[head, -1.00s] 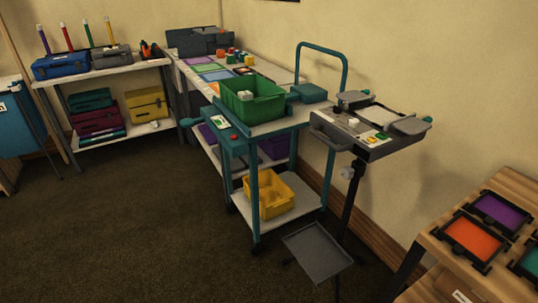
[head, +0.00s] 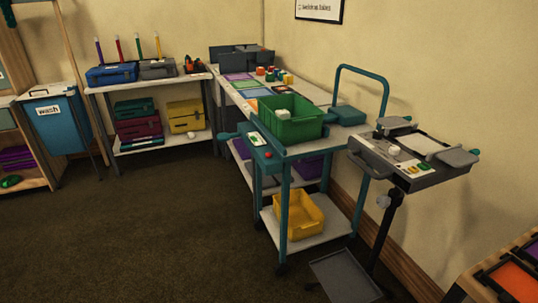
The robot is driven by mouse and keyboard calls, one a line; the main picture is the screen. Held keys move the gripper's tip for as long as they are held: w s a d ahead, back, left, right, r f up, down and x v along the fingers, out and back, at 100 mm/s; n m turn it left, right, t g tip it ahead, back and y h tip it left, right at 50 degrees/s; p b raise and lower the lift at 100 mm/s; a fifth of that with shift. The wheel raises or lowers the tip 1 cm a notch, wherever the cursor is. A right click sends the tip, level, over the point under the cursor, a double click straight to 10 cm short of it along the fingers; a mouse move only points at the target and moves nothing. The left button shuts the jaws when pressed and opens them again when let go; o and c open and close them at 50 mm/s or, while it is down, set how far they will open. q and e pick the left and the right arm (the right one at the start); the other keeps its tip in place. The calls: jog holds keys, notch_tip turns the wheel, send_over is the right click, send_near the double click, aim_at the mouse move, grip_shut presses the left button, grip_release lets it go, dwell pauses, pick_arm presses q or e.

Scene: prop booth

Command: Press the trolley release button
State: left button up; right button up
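The teal trolley (head: 284,205) stands right of the middle of the head view, with a handle at its back right. A small red button (head: 268,155) sits on the teal panel (head: 256,147) at its left end, beside a white label with a green mark. A green bin (head: 291,122) with a white item in it stands on the top shelf. A yellow bin (head: 299,218) stands on the lower shelf. Neither of my grippers shows in the head view.
A grey device on a black stand (head: 418,165) stands close to the trolley's right, with a dark grey tray (head: 344,280) low in front. A long table (head: 315,94) and a shelf unit (head: 150,82) line the back. The carpet at left is clear.

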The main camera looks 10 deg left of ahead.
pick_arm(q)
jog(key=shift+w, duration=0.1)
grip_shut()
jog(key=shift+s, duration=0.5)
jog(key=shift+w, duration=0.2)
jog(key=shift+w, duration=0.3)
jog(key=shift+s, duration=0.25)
